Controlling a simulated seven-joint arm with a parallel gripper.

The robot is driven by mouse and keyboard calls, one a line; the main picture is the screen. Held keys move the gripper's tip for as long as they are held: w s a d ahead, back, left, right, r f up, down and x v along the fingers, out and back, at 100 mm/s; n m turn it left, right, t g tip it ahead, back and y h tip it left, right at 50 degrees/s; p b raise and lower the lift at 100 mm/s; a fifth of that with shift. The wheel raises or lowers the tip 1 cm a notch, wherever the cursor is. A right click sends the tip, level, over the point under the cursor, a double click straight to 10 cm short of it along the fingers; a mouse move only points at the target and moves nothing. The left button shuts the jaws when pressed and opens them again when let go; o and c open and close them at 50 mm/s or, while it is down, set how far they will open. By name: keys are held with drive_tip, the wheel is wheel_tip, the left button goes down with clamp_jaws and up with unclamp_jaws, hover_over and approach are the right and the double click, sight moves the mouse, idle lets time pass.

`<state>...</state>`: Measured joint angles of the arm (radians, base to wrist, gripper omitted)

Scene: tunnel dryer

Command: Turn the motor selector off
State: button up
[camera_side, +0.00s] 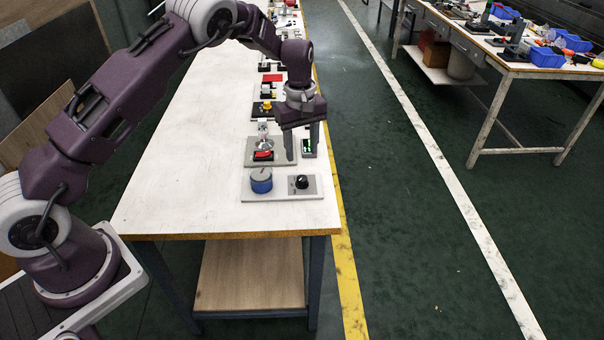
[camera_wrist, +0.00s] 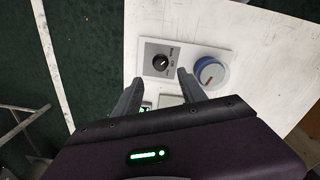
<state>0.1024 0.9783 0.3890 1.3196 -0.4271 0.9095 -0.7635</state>
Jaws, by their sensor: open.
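A black rotary selector knob (camera_side: 302,182) sits on a small plate at the right of a white panel near the table's front end. My gripper (camera_side: 303,150) is open and empty, behind and above the panel. Its fingertips (camera_wrist: 159,79) are apart and do not touch the knob.
Just behind the panel is a plate with a red rocker switch (camera_side: 263,155), and a small device with green lights (camera_side: 309,147) is close to my fingers. More devices line the table's right edge. The white tabletop (camera_side: 190,170) to the left is clear.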

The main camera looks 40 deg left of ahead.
sight(302, 178)
wheel_tip(302, 178, down, 9)
drive_tip(key=shift+w+a+f, duration=0.1)
drive_tip(key=shift+w+f, duration=0.05)
clamp_jaws()
